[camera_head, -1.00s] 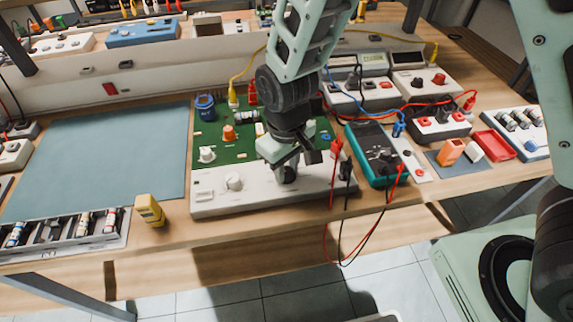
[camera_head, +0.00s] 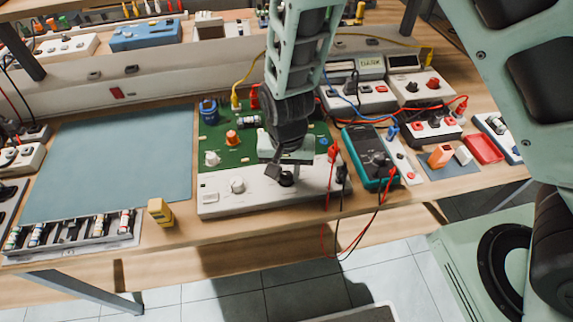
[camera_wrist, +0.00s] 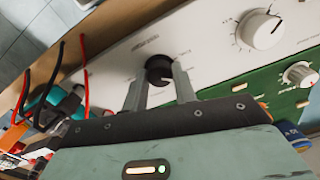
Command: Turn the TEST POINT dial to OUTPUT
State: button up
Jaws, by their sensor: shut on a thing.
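A black dial (camera_wrist: 160,68) with a pale pointer mark sits on the white front panel (camera_head: 215,208) of the green circuit board unit. The print around it is too small to read, so I cannot tell which position it points to. My gripper (camera_wrist: 157,80) has its two fingers on either side of this dial, shut on it. In the head view my gripper (camera_head: 283,172) is over the right part of the panel, hiding part of the dial (camera_head: 286,180).
A white knob (camera_head: 237,185) is left on the same panel, with other knobs on the green board (camera_head: 225,155). Red and black leads (camera_head: 332,190) hang just right of the gripper, beside a teal multimeter (camera_head: 365,155). A blue-grey mat (camera_head: 110,160) lies clear at left.

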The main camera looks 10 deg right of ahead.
aim_at(287, 175)
jog(key=m+p, duration=0.3)
jog(key=m, duration=0.2)
jog(key=shift+w+r+m, duration=0.1)
jog(key=shift+m, duration=0.3)
dwell(0.4)
jog(key=o, duration=1)
jog(key=shift+c, duration=0.2)
notch_tip(287, 175, up, 17)
jog(key=shift+r, duration=0.15)
jog(key=s+d+r+n, duration=0.3)
jog(key=s+n, duration=0.5)
jog(key=s+d+r+n, duration=0.3)
jog(key=s+r+n, duration=0.1)
jog(key=s+n, duration=0.4)
jog(key=shift+s+r+n+y, duration=0.2)
jog(key=shift+s+n+y, duration=0.1)
jog(key=shift+s, duration=0.05)
